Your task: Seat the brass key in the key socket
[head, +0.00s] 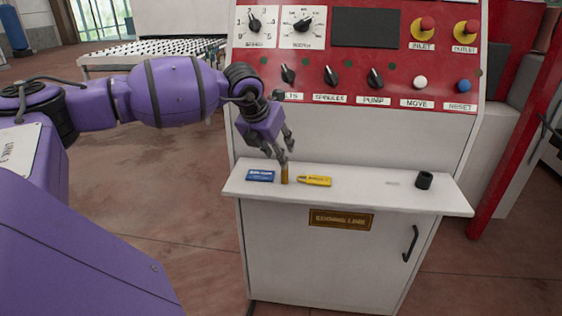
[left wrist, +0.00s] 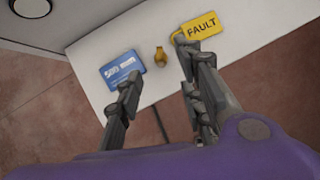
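The brass key (head: 284,174) stands upright on the white shelf of the machine, and it also shows in the left wrist view (left wrist: 161,56). My left gripper (head: 286,154) is open just above the key. In the left wrist view the key appears beyond and between the parted fingers (left wrist: 163,68), with nothing held. A short black hollow cylinder (head: 424,180), which looks like the key socket, stands near the shelf's right end. My right gripper is not in view.
A blue card (head: 260,175) lies left of the key and a yellow FAULT tag (head: 315,181) lies right of it, both close. The shelf (head: 364,192) is mostly clear between tag and cylinder. The red control panel (head: 350,75) with knobs rises behind.

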